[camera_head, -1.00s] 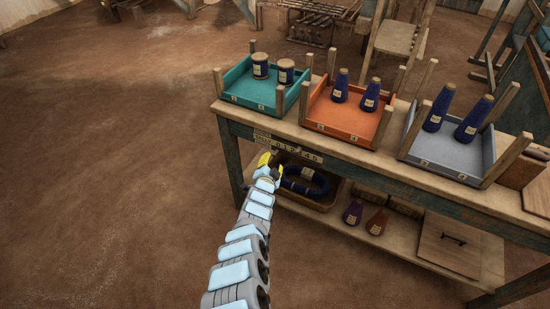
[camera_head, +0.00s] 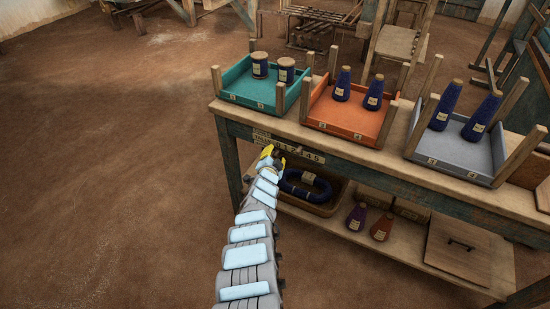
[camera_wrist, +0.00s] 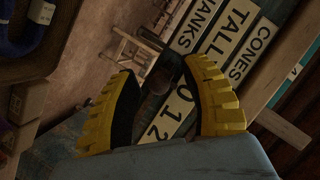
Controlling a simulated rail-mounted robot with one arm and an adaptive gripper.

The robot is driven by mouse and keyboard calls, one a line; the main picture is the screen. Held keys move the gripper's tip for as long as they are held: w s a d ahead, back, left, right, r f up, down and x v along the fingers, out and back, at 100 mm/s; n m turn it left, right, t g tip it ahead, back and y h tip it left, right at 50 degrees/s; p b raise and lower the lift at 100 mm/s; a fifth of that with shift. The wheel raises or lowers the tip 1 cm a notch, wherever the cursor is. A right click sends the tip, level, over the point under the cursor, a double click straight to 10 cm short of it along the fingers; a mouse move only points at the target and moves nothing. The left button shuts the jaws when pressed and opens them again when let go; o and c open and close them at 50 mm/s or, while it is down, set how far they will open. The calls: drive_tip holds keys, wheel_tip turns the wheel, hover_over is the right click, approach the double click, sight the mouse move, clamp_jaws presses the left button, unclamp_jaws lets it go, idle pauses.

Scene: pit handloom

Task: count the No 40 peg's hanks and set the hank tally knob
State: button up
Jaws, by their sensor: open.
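A pale tally plate (camera_head: 300,153) with numerals is fixed to the bench's front edge. In the wrist view, slanted plates read HANKS, TALLY (camera_wrist: 232,30) and CONES, and a number strip (camera_wrist: 172,116) shows 0, 1, 2. My gripper (camera_head: 271,153) is at the left part of the tally plate. In the wrist view my gripper (camera_wrist: 160,70) has its yellow fingers apart. A dark knob-like piece (camera_wrist: 161,76) shows between them; I cannot tell whether they touch it. A dark blue ring-shaped hank (camera_head: 318,192) lies below in a tray. No peg marked No 40 is readable.
Teal (camera_head: 243,88), orange (camera_head: 350,122) and grey (camera_head: 455,158) trays with blue spools and cones stand on the bench. A purple cone (camera_head: 357,217) and an orange-brown cone (camera_head: 382,224) stand on the lower shelf. The floor at left is clear.

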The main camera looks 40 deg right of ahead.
clamp_jaws()
drive_tip(key=shift+s+r+p, duration=0.1)
drive_tip(key=shift+s+p, duration=0.05)
drive_tip(key=shift+p, duration=0.6)
